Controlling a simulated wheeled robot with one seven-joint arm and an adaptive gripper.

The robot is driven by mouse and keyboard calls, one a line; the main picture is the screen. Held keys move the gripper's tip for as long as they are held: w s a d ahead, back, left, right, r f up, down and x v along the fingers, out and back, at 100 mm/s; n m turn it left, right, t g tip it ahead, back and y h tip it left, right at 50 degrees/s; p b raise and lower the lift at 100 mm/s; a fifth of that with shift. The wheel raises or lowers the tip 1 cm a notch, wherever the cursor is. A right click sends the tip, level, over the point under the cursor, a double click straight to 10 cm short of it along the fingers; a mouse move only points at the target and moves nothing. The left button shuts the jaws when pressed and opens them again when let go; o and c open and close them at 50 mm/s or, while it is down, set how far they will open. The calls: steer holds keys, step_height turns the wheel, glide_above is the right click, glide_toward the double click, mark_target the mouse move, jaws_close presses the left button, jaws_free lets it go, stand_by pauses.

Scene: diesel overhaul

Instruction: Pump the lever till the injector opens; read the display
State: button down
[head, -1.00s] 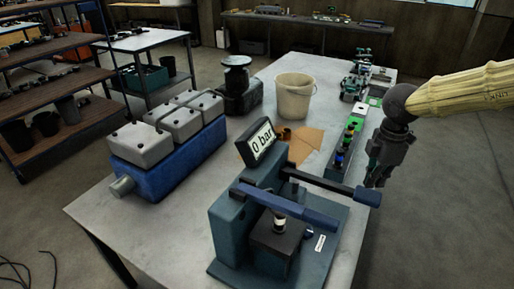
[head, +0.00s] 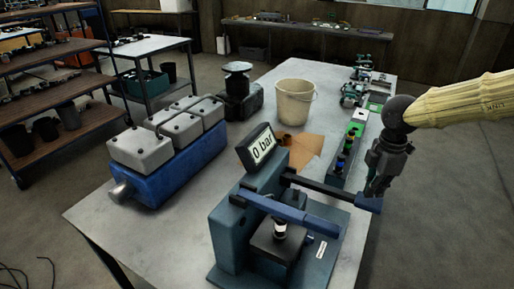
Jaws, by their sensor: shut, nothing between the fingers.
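The teal injector tester (head: 228,232) stands at the front of the bench. Its tilted display (head: 262,147) reads "0 bar". The pump lever (head: 325,187) is a dark bar that reaches right to a blue end grip (head: 366,203). A blue bar (head: 290,208) crosses the tester in front of the lever. A small part with a white band, perhaps the injector, (head: 280,229) stands below that bar. My gripper (head: 373,193) is shut and empty, pointing down right at the lever's end grip. Whether it touches the grip I cannot tell.
A blue pump block with grey tops (head: 165,175) lies on the left of the bench (head: 120,222). A beige bucket (head: 295,103), brown paper (head: 306,150) and a tray of coloured parts (head: 345,160) lie behind the tester. Open floor is on the right.

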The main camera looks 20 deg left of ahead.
stand_by(0.6)
steer(key=shift+f+b, duration=1.75)
steer(key=shift+f, duration=2.5)
steer(key=shift+d+r+p, duration=0.1)
steer(key=shift+r+p, duration=3.25)
steer(key=shift+r, duration=0.9)
steer(key=shift+f, duration=0.1)
steer(key=shift+f+b, duration=1.95)
steer(key=shift+f, duration=2.15)
steer(key=shift+d+r+p, duration=0.15)
steer(key=shift+r+p, duration=3.1)
steer(key=shift+r, duration=1)
steer(key=shift+f, duration=0.15)
